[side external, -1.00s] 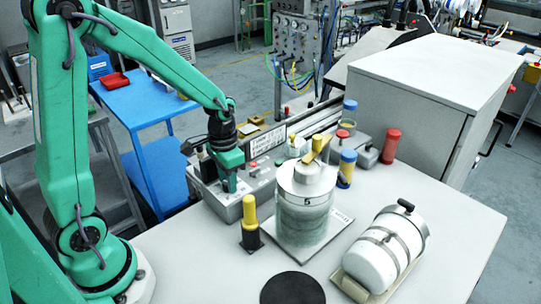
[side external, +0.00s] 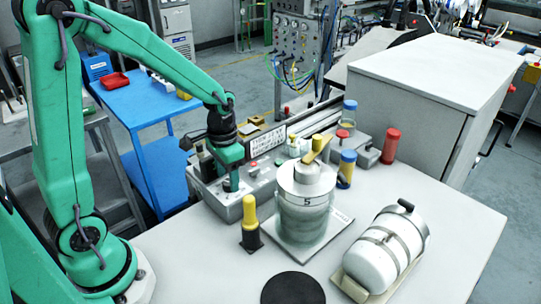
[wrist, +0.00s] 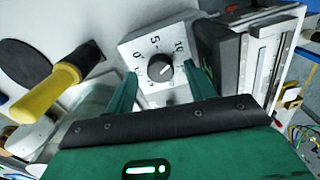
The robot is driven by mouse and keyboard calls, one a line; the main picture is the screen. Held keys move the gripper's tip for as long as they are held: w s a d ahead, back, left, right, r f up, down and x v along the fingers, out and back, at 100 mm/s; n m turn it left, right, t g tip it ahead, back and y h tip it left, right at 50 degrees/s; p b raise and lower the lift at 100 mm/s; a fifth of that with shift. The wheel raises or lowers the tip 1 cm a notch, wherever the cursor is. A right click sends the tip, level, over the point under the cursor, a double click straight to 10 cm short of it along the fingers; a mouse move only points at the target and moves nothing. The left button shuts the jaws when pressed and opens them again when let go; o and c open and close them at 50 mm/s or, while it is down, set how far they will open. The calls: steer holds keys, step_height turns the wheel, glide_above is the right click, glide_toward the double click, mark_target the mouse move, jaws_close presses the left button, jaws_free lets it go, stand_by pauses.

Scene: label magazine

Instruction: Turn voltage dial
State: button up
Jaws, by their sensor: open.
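The voltage dial is a round black knob (wrist: 160,68) with a pale pointer line. It sits on a white plate (wrist: 136,50) marked 5 and 10. In the wrist view the pointer is aimed towards the 10 side. My gripper (wrist: 161,72) is open, with one green finger on each side of the knob in the picture. I cannot tell whether the fingers touch it. In the side view my gripper (side external: 232,185) points down over a grey box (side external: 205,200), and the knob is hidden there.
A yellow-topped black post (side external: 250,225) stands close beside the grey box. A glass-walled cylinder marked 5 (side external: 303,218) with a yellow lever on top stands to its right. A white tank (side external: 380,255) lies further right.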

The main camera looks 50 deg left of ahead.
mark_target(228, 182)
step_height(228, 182, up, 6)
steer(key=shift+r, duration=0.25)
steer(key=shift+s+r, duration=0.1)
steer(key=shift+r, duration=0.05)
stand_by(0.4)
steer(key=shift+s+r, duration=0.1)
steer(key=shift+r, duration=0.1)
steer(key=s+d+r+n+t, duration=0.1)
steer(key=s+d+r+t, duration=0.2)
steer(key=s+r+t, duration=0.2)
steer(key=shift+s+d+r+t, duration=0.15)
steer(key=shift+s+r+t, duration=0.15)
steer(key=shift+s+r, duration=2.1)
steer(key=shift+s+f, duration=0.6)
steer(key=shift+f, duration=0.05)
jaws_close()
